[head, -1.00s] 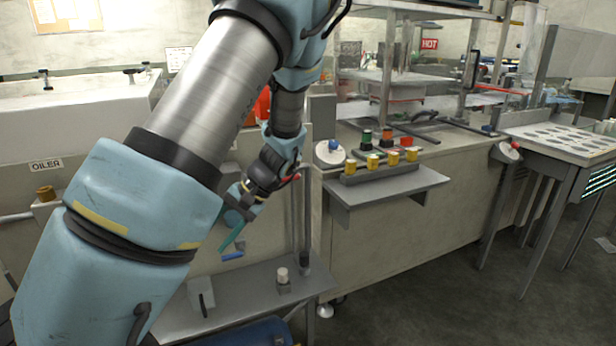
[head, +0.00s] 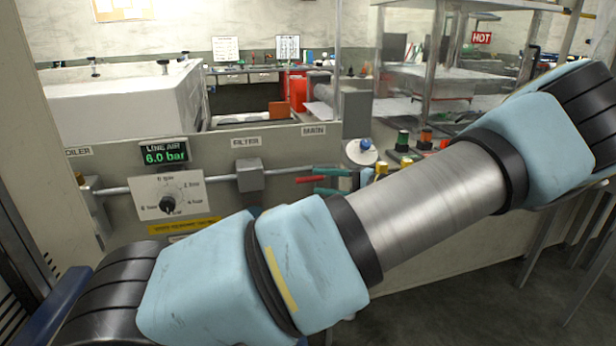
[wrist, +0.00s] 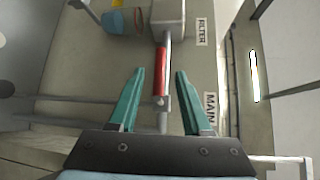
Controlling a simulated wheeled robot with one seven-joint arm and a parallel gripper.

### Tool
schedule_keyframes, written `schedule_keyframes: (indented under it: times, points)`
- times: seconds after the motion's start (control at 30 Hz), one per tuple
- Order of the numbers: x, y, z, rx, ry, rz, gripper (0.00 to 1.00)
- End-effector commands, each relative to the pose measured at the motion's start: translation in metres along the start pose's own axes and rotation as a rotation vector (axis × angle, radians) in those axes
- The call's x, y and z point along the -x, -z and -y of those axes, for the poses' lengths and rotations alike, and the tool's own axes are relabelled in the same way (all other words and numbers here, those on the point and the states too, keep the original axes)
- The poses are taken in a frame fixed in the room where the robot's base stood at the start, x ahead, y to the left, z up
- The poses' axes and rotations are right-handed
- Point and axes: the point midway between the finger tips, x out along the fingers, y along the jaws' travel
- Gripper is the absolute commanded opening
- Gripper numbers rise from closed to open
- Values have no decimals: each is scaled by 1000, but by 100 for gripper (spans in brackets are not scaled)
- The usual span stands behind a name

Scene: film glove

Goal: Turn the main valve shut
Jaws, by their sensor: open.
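The main valve's red handle (head: 310,179) lies in line with the grey pipe, just left of and below the MAIN label (head: 314,130). It also shows in the wrist view (wrist: 161,76), lengthwise along the pipe. My gripper (head: 318,181) has teal fingers, open and pointing left along the pipe at the handle's right end. In the wrist view my gripper (wrist: 159,73) has a finger on each side of the handle, with a gap on both sides. I cannot tell whether the fingertips are level with the handle in depth. The valve body is partly hidden.
A grey filter block (head: 250,175) sits on the pipe to the left. A line-air display (head: 165,152) reads 6.0 bar above a dial (head: 168,203).

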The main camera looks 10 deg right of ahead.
Motion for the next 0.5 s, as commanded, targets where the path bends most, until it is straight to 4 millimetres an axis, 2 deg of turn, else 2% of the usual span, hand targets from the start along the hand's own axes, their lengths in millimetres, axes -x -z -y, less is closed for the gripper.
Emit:
schedule_keyframes:
  times: [0.1, 0.2, 0.5]
  points:
    - [-22, -1, 2, -2, 1, 3, 49]
    - [-35, 0, 2, 0, 0, 2, 49]
    - [-51, 0, 0, -1, -1, 0, 49]
